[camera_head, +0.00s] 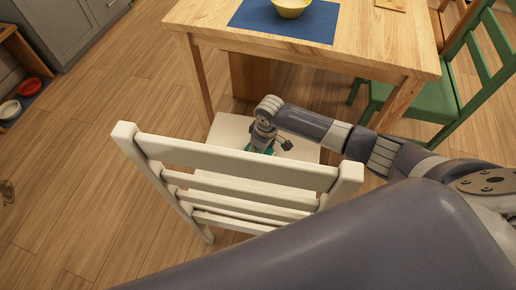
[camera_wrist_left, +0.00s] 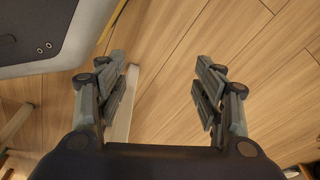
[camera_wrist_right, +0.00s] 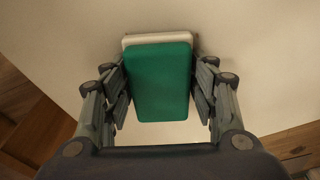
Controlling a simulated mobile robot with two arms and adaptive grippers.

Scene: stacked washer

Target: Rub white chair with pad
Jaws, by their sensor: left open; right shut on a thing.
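The white chair (camera_head: 230,178) stands in front of the wooden table, its slatted back toward me and its seat beyond the back. My right gripper (camera_head: 264,143) reaches over the seat (camera_head: 228,130) from the right. It is shut on the green pad (camera_wrist_right: 158,82), which has a pale layer along its far edge. In the right wrist view the pad is between the fingers, over the pale seat surface; I cannot tell for certain whether it touches. In the head view the pad is mostly hidden by the gripper and chair back. My left gripper (camera_wrist_left: 160,85) is open and empty above the floor.
The wooden table (camera_head: 300,50) bears a blue mat (camera_head: 250,18) and a yellow bowl (camera_head: 291,6). A green chair (camera_head: 440,98) stands at the right. Grey cabinets (camera_head: 60,30) and a shelf with bowls are at the left. The floor left of the white chair is clear.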

